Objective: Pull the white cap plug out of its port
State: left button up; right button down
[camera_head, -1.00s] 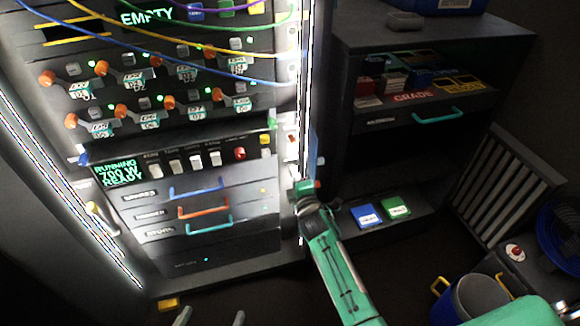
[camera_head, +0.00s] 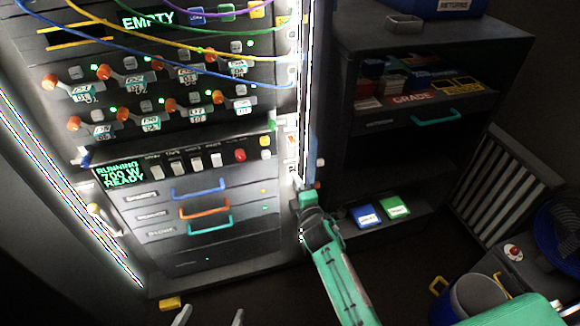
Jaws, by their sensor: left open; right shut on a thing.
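My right gripper (camera_head: 300,187) is at the right edge of the lit rack, below the side strip with red and white parts. It is shut on a small pale piece at its tips, apparently the white cap plug (camera_head: 297,181). The fingers and glare hide most of it, and I cannot tell whether it is still in its port. My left gripper (camera_head: 211,317) is open and empty at the bottom edge, only its two fingertips showing, clear of the rack.
The rack front has several orange-knobbed levers, hanging cables, a status screen (camera_head: 117,173) and coloured drawer handles (camera_head: 204,208). A dark shelf unit (camera_head: 440,62) stands right of the rack, with blue and green boxes low down. A bucket (camera_head: 478,300) stands at lower right.

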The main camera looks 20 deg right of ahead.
jog(key=shift+s, duration=0.9)
jog(key=s+p, duration=0.2)
jog(key=s, duration=0.7)
jog(key=shift+d+p, duration=0.15)
jog(key=shift+p, duration=0.2)
